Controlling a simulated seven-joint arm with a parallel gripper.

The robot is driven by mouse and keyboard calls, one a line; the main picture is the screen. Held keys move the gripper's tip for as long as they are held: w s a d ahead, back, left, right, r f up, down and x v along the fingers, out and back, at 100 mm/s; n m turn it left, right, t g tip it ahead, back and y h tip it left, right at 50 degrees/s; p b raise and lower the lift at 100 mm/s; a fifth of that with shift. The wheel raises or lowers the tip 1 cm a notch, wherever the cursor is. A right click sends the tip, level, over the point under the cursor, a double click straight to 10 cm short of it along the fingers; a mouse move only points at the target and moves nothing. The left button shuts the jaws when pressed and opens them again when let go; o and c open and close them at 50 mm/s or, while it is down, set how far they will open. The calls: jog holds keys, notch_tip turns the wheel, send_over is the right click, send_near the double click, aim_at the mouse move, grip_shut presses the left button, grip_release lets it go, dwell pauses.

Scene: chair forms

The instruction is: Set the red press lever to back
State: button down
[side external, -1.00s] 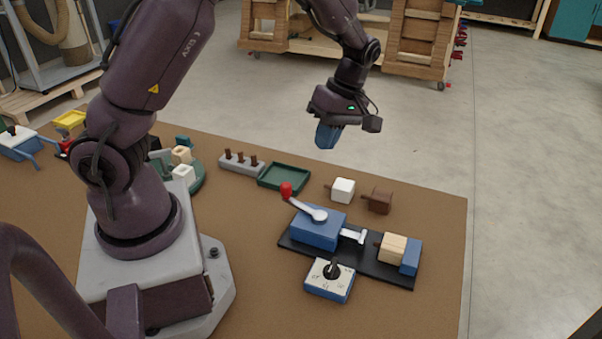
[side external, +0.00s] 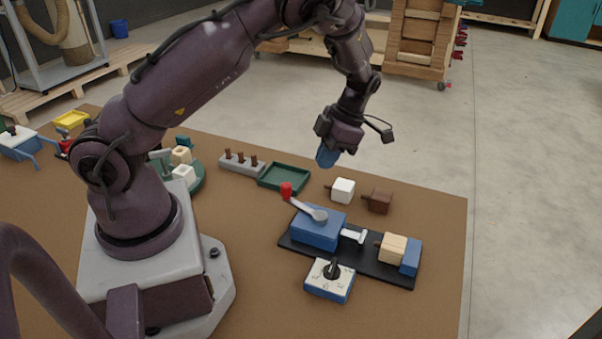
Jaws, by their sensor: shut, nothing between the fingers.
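The red press lever (side external: 287,190) is a grey arm with a red knob, mounted on a blue press block (side external: 318,233). The arm slants up and left from its pivot, with the knob at the left end. A pale ram (side external: 354,236) sticks out of the block's right side toward a light wooden block (side external: 393,246) against a blue stop (side external: 411,257). These stand on a black base plate (side external: 372,268). My gripper (side external: 327,157) is shut and empty, in the air above and behind the lever, with its blue fingertips pointing down. It touches nothing.
A blue box with a black selector knob (side external: 331,281) stands in front of the press. A white block (side external: 343,190) and a brown block (side external: 379,201) lie behind it. A green tray (side external: 284,177) and a peg rack (side external: 241,163) are at the back left. The table's right side is clear.

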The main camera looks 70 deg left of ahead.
aim_at(290, 186)
jog(key=s+f, duration=0.3)
jog(key=s, duration=0.2)
jog(key=shift+s+a+f, duration=0.15)
jog(key=shift+s+a, duration=0.05)
jog(key=shift+a, duration=0.1)
jog(key=shift+s+d+n+h, duration=0.2)
jog(key=shift+s+n, duration=0.35)
jog(key=shift+s+d+n+h, duration=0.15)
jog(key=shift+s+n+h, duration=0.05)
jog(key=shift+s+n, duration=0.35)
jog(key=shift+w, duration=0.1)
